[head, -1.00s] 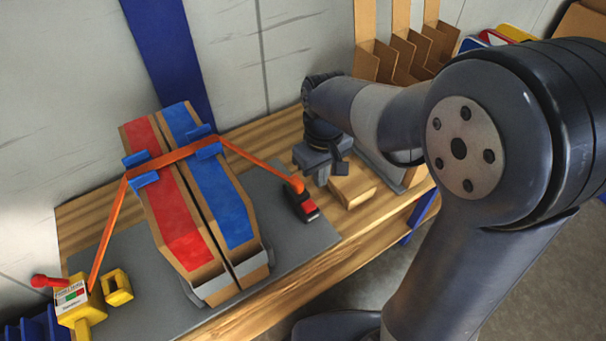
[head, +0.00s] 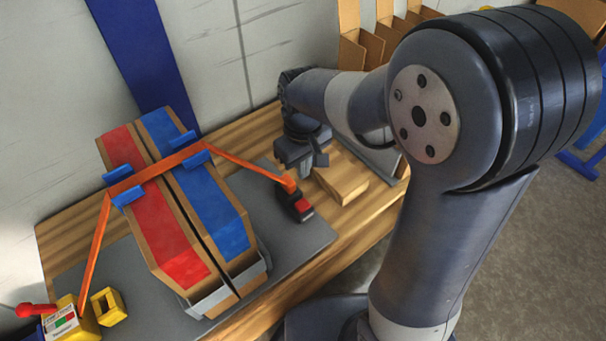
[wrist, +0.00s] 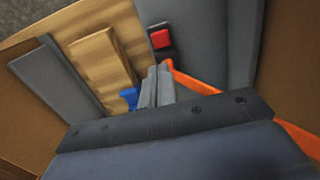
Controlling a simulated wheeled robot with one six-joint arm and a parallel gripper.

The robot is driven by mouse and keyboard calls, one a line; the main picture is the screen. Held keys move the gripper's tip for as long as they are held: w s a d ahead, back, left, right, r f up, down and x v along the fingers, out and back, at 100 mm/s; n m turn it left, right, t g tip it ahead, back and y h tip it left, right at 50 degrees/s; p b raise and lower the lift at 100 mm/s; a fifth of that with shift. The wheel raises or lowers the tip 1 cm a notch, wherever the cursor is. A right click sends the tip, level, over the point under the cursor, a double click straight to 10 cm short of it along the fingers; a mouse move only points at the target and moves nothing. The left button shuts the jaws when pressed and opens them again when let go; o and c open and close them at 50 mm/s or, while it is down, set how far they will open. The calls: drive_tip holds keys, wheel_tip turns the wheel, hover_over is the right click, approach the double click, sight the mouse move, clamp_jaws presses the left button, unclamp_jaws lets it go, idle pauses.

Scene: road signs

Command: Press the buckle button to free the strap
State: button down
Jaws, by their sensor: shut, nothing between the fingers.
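The dark buckle (head: 296,203) stands at the right edge of the grey mat, with its red button facing up. It also shows near the top of the wrist view, where the red button (wrist: 160,37) is clear. The orange strap (head: 240,165) runs from the buckle over two long cardboard packs, one topped red (head: 165,230) and one topped blue (head: 205,200). It then drops to a yellow device (head: 68,326) at lower left. My gripper (head: 312,170) is shut and empty, above and just behind the buckle, apart from it. In the wrist view its fingertips (wrist: 158,70) point towards the buckle.
A wooden block (head: 341,181) lies close right of my gripper. Blue corner guards (head: 183,141) sit under the strap. A yellow hollow block (head: 108,306) stands beside the device. The grey mat (head: 285,240) is bare in front of the buckle.

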sight(304, 206)
wheel_tip(304, 206, down, 12)
drive_tip(key=shift+f+b, duration=0.1)
drive_tip(key=shift+b, duration=1.05)
drive_tip(key=shift+f+b, duration=0.55)
drive_tip(key=shift+f, duration=0.15)
drive_tip(key=shift+s+f, duration=0.25)
drive_tip(key=shift+f, duration=0.25)
wheel_tip(304, 206, up, 15)
drive_tip(key=p, duration=0.5)
drive_tip(key=shift+w, duration=0.25)
